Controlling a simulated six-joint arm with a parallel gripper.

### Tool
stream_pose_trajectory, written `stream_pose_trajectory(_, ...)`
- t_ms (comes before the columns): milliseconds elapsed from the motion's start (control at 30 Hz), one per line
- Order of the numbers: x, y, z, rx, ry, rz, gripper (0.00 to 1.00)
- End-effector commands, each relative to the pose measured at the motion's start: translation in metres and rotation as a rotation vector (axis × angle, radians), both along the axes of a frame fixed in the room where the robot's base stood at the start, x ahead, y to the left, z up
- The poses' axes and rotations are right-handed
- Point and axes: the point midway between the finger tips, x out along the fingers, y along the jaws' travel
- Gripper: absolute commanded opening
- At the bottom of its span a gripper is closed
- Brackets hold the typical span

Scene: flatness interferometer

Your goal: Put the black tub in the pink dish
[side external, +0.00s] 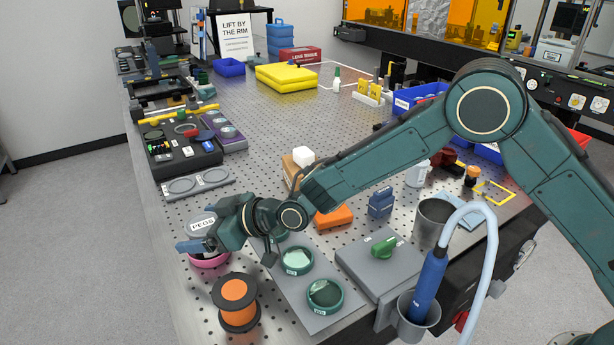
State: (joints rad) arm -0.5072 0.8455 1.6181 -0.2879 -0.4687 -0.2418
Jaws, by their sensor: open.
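The pink dish (209,262) sits near the table's left front edge, and only its near rim shows below my gripper. The black tub (202,223), with a grey top marked PEGS, is at my gripper, directly above or in the pink dish. My gripper (194,240) is open, low over the dish, with a blue-grey finger in front of the tub. The tub's lower part is hidden by the finger and hand. I cannot tell whether the tub rests on the dish's bottom.
An orange spool (235,302) stands close in front of the dish. A grey plate with green-rimmed round pieces (297,260) lies to the right. A grey tray with two round recesses (196,183) lies behind. The perforated tabletop has free room farther back.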

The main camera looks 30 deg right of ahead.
Motion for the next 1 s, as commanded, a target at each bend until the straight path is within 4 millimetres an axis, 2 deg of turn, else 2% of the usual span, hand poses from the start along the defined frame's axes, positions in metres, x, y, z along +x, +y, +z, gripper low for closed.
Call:
stream_pose_trajectory(367,-0.012,-0.013,0.010,-0.001,-0.001,-0.001,0.89)
stream_pose_trajectory(1000,-0.065,-0.066,0.041,0.001,0.000,-0.001,0.89)
